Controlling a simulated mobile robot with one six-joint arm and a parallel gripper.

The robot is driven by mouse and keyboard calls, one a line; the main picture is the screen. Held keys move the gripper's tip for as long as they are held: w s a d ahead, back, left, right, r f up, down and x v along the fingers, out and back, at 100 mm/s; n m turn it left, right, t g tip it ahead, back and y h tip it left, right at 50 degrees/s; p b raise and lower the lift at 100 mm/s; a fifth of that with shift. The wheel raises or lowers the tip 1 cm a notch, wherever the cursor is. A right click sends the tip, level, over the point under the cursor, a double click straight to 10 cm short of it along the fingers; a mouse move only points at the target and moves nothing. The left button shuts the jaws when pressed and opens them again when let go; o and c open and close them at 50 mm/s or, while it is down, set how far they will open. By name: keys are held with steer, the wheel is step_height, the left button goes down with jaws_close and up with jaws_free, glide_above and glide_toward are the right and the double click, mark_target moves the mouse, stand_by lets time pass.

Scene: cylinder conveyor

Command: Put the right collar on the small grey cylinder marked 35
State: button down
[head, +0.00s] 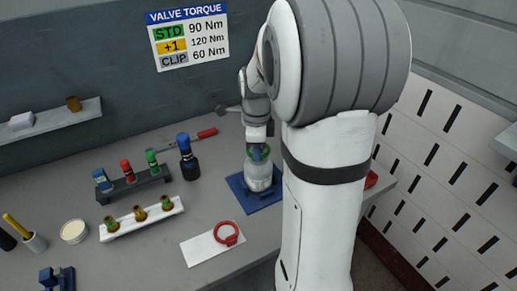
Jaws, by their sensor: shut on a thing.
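The small grey cylinder (257,178) stands upright on a blue base (244,199); its marking is too small to read. My gripper (257,141) is directly over the cylinder's top, pointing down. It is shut on a green collar (266,151), which shows as a ring around the cylinder's neck. I cannot tell whether the collar rests on the cylinder. The fingertips are small and partly hidden. A red collar (227,240) lies on a white card (203,250) nearer the front of the bench.
A dark rack (135,187) holds blue, red and green-topped parts. A white rack (145,220) holds brass parts. A dark blue bottle-like thing (187,163) stands left of the cylinder. A red-handled tool (207,133) lies behind. A torque sign (187,36) hangs on the wall.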

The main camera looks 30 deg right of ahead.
steer(key=shift+f+b, duration=0.4)
steer(key=shift+f, duration=0.2)
steer(key=shift+r, duration=0.15)
steer(key=shift+r+p, duration=0.45)
steer(key=shift+r, duration=0.1)
steer(key=shift+f+b, duration=0.5)
steer(key=shift+f, duration=0.15)
steer(key=c, duration=1.3)
jaws_free()
steer(key=shift+r+p, duration=2.2)
steer(key=shift+r, duration=0.85)
